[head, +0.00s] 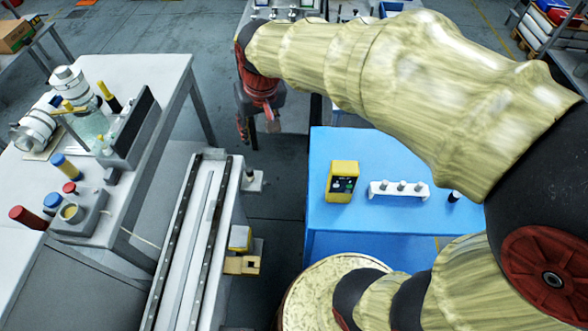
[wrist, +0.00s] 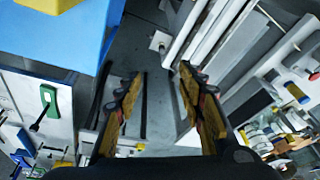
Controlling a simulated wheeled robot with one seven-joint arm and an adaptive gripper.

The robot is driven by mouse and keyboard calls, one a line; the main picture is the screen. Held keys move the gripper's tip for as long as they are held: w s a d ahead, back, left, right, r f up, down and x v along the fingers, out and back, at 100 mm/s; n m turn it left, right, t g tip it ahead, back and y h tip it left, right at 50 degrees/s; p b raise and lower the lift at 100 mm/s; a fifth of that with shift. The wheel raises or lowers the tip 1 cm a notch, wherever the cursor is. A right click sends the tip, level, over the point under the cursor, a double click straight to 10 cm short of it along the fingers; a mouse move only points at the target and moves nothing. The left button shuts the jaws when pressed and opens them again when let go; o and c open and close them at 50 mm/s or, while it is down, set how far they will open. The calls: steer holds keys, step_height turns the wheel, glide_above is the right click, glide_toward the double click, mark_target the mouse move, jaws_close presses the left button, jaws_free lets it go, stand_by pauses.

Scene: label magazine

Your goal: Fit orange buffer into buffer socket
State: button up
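My gripper (head: 258,122) hangs over the gap between the white rail machine and the blue table. In the wrist view my gripper (wrist: 158,78) has its two fingers spread apart, with only floor between them, so it is open and empty. A tan notched block (head: 242,265) is fixed at the rail machine's right side, below a yellow block (head: 240,238). I cannot tell whether either is the orange buffer or the buffer socket. No clearly orange buffer shows in either view.
The blue table (head: 385,220) carries a yellow device (head: 342,182) and a white rack (head: 399,190). The white rail machine (head: 172,250) is left of it. A white bench (head: 150,80) at left holds bottles and several coloured-capped parts. Bare floor (head: 272,215) lies between.

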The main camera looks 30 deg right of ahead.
steer(key=s+r+n+t, duration=0.1)
steer(key=s+r+t, duration=0.1)
steer(key=s, duration=1.5)
steer(key=shift+r+n, duration=0.3)
steer(key=shift+r, duration=0.35)
step_height(320, 180, down, 3)
steer(key=b, duration=0.3)
steer(key=shift+r, duration=0.1)
